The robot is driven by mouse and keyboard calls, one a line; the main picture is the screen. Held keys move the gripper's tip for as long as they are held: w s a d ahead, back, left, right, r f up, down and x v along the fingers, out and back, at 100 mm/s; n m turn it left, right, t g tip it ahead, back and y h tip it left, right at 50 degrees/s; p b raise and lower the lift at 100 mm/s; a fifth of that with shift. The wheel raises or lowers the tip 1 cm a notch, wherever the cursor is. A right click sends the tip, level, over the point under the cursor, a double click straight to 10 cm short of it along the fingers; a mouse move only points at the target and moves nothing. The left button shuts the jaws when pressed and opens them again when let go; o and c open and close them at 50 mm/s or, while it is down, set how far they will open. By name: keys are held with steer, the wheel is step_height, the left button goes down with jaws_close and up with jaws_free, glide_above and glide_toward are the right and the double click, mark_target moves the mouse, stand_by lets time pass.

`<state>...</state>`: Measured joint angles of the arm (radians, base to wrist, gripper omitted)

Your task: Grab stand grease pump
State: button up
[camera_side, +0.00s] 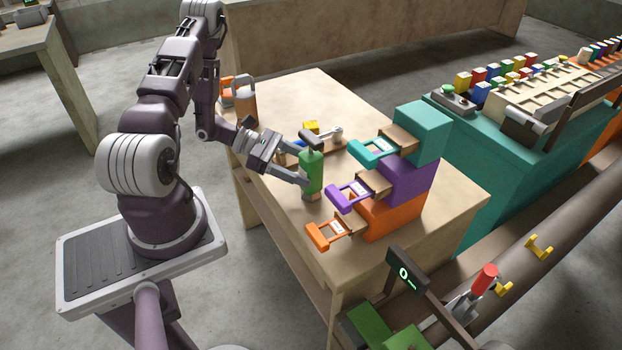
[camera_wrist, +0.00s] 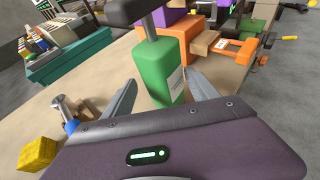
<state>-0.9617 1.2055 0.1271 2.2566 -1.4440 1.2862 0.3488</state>
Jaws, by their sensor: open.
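The grease pump is a green bottle (camera_side: 312,172) with a dark pump head on top, standing upright on the wooden table. In the wrist view the green bottle (camera_wrist: 161,72) stands just ahead of my fingers, with a pale label on its side and its dark head partly cut off at the top. My gripper (camera_side: 304,172) comes in from the left at the bottle's middle height. In the wrist view my gripper (camera_wrist: 163,84) has its two fingers apart, one on each side of the bottle. Whether either finger touches it I cannot tell.
Stacked teal, purple and orange drawers (camera_side: 405,185) stand close right of the bottle, their handles reaching toward it. A yellow block (camera_wrist: 37,154) and a blue-and-metal tool (camera_wrist: 70,115) lie nearby on the table (camera_side: 285,97). An orange caddy (camera_side: 244,103) stands at the table's left edge.

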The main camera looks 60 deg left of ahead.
steer(key=x, duration=0.5)
steer(key=shift+s+d, duration=0.1)
steer(key=shift+d, duration=0.15)
jaws_close()
